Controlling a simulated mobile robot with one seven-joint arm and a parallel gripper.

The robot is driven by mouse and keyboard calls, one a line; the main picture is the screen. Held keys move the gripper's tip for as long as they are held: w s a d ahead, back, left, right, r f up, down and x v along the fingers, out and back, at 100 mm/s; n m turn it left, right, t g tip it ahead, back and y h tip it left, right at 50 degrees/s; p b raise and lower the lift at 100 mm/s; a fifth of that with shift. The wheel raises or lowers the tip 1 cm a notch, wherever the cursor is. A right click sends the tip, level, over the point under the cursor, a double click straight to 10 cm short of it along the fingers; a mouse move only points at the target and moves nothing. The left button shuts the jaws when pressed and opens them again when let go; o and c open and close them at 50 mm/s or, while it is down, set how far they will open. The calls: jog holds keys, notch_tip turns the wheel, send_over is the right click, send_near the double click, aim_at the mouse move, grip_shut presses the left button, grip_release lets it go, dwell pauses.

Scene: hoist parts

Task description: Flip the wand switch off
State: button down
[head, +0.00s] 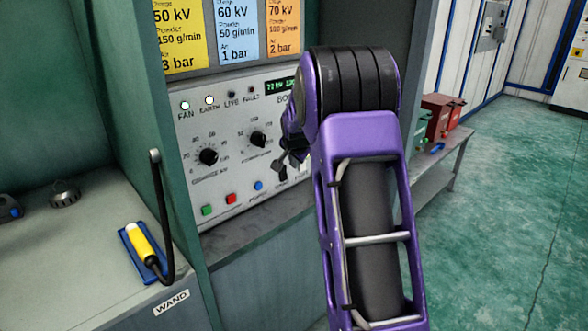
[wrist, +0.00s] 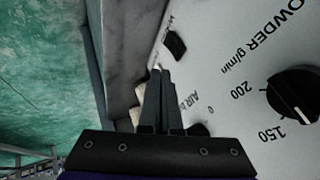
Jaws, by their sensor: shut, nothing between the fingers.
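The grey control panel (head: 228,165) fills the cabinet front, but my arm hides its right part. My gripper (head: 283,166) is at the panel's lower right, dark and partly behind my purple arm. In the wrist view my gripper (wrist: 161,78) has its fingers together with nothing between them, close to the panel face. A small black part (wrist: 176,45), perhaps a switch, sits on the panel just beyond the fingertips. I cannot read which control is the wand switch. The yellow and black wand (head: 145,245) lies on a blue holder above the label WAND.
Black dials (head: 208,156) and green, red and blue buttons (head: 231,198) are on the panel. A large powder dial (wrist: 293,95) is right of my fingers. A ledge (head: 240,232) runs below the panel. A bench with red boxes (head: 442,110) stands right; green floor there is clear.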

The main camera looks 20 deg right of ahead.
jog(key=w+v, duration=0.1)
jog(key=v, duration=0.5)
jog(key=shift+a+r, duration=0.25)
jog(key=shift+r, duration=0.15)
